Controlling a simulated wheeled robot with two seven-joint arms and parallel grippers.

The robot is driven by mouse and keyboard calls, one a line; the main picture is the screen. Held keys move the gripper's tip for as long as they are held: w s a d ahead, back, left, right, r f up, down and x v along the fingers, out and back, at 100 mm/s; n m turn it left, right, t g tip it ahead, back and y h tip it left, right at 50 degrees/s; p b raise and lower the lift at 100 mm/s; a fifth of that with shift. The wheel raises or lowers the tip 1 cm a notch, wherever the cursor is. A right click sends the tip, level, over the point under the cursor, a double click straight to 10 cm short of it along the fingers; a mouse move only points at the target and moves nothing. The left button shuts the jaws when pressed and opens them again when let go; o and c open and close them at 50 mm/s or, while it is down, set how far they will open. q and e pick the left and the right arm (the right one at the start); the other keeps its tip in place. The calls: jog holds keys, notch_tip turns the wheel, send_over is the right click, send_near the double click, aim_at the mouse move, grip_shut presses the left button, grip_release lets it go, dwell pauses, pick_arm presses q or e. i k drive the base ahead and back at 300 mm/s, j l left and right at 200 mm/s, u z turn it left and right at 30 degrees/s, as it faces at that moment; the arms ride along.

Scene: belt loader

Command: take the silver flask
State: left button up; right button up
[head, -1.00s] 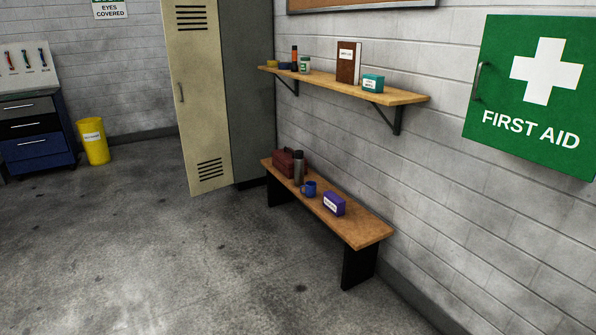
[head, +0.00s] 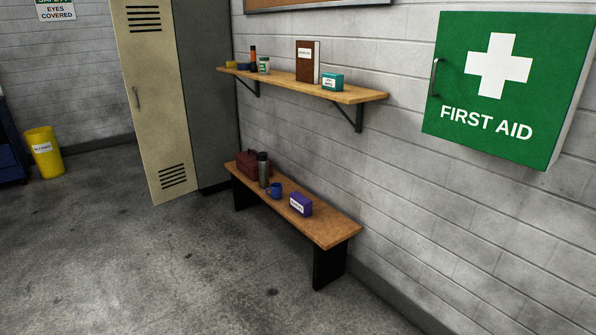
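The silver flask (head: 264,172) stands upright on the wooden bench (head: 325,229) against the wall. It is a slim grey cylinder with a dark top. A dark red bag or toolbox (head: 247,165) is just behind it to the left. A blue mug (head: 275,191) stands close in front of it to the right. Neither of my grippers shows in the head view.
A purple labelled box (head: 300,205) is on the bench. A wall shelf (head: 355,95) with several small items hangs above. A beige locker (head: 155,110) stands left of the bench, and a first aid cabinet (head: 490,85) is on the right wall. The floor in front is clear.

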aim_at(263, 163)
jog(key=i+j+z, duration=0.4)
jog(key=i, duration=0.25)
jog(key=i+j+z, duration=0.4)
jog(key=i+j, duration=0.15)
jog(key=j, duration=0.2)
jog(key=i+j, duration=0.35)
jog(key=j, duration=0.15)
jog(key=i+j, duration=0.7)
jog(key=j, duration=0.25)
jog(key=i+j, duration=0.4)
jog(key=j+z, duration=0.05)
